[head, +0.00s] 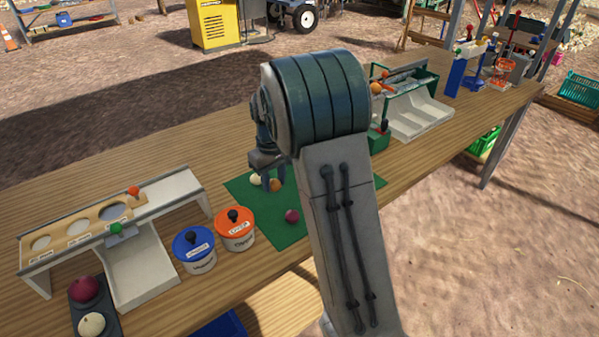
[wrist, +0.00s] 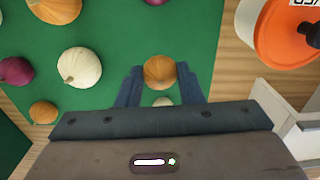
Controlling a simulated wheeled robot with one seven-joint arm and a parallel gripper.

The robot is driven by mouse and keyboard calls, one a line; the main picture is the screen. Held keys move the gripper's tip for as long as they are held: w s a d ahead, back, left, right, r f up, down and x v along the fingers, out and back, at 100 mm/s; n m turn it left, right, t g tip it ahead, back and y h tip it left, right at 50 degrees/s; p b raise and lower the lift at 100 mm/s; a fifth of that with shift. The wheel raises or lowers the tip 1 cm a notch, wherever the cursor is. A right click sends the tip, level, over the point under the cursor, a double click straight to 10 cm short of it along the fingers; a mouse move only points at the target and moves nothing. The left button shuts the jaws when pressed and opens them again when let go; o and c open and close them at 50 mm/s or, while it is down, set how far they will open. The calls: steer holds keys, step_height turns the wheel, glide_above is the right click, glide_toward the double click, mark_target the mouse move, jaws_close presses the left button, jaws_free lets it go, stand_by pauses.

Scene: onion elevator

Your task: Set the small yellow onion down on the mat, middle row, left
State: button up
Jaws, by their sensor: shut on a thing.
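My gripper (wrist: 160,84) is shut on the small yellow onion (wrist: 160,72), which sits between its fingertips over the green mat (wrist: 120,40). A pale onion (wrist: 162,101) shows partly between the fingers, nearer the palm. On the mat to the left in the wrist view are a white onion (wrist: 79,67), a red onion (wrist: 15,72), a small orange-yellow onion (wrist: 43,111) and a larger one (wrist: 55,8). In the head view my gripper (head: 268,180) is low over the mat (head: 240,188). I cannot tell whether the held onion touches the mat. My arm hides much of the mat.
An orange-lidded tub (head: 234,228) and a blue-lidded tub (head: 194,250) stand left of the mat. A sizing rack (head: 110,225) with a chute is further left. A dark tray (head: 102,318) holds a red and a white onion. A green machine (head: 410,85) stands behind right.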

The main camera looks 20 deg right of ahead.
steer(key=shift+w+d+r+n, duration=0.2)
steer(key=shift+d+r+n, duration=0.1)
steer(key=shift+d+n, duration=0.15)
steer(key=s+d+r+n+p, duration=0.25)
steer(key=d+r+n, duration=0.25)
steer(key=d+n, duration=0.65)
steer(key=n+p, duration=0.2)
steer(key=n, duration=0.3)
glide_above(273, 200)
step_height(273, 200, down, 6)
steer(key=shift+f, duration=0.25)
steer(key=shift+d+f, duration=0.1)
steer(key=shift+f, duration=1.9)
steer(key=shift+f, duration=0.2)
steer(key=o, duration=0.9)
steer(key=shift+o, duration=0.2)
steer(key=shift+r, duration=0.1)
